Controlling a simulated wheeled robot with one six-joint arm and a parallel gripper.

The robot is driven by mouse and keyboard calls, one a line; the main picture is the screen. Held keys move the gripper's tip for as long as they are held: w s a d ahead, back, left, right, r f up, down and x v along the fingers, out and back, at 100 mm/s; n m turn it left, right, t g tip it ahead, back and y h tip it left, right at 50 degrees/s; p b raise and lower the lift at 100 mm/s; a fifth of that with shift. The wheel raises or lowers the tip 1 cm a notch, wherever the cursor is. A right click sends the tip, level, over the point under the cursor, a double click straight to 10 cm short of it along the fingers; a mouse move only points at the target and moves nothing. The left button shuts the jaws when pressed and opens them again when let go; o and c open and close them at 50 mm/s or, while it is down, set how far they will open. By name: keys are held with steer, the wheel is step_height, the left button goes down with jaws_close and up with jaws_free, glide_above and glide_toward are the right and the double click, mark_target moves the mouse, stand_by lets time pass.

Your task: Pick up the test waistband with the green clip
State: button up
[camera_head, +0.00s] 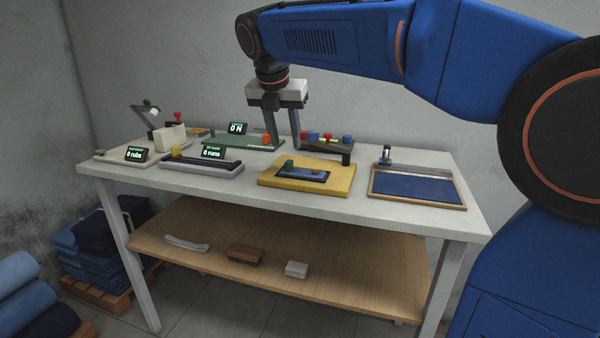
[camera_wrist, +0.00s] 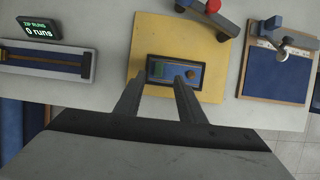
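A small dark blue waistband piece (camera_head: 315,177) lies on a yellow board (camera_head: 342,186) on the table. A green block, which looks like the green clip (camera_head: 288,167), stands at its left end. In the wrist view the dark blue piece (camera_wrist: 156,68) lies on the yellow board (camera_wrist: 150,30) just beyond the fingertips, with an orange round spot on it; the green clip is hard to make out there. My gripper (camera_head: 284,146) points down above the table, behind the piece in the head view. Its two fingers are apart and nothing shows between them (camera_wrist: 159,80).
A framed blue panel (camera_head: 415,186) with a small upright device is at right. A zip fixture (camera_head: 202,168) with a "0 runs" display is at left. Below is a wooden shelf (camera_head: 340,270).

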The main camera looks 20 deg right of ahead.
mark_target(288, 161)
steer(key=shift+a+x, duration=0.15)
steer(key=shift+x, duration=1.6)
steer(key=shift+a+x, duration=0.15)
steer(key=shift+x, duration=1.6)
steer(key=shift+s+f, duration=0.1)
steer(key=shift+s, duration=0.05)
jaws_close()
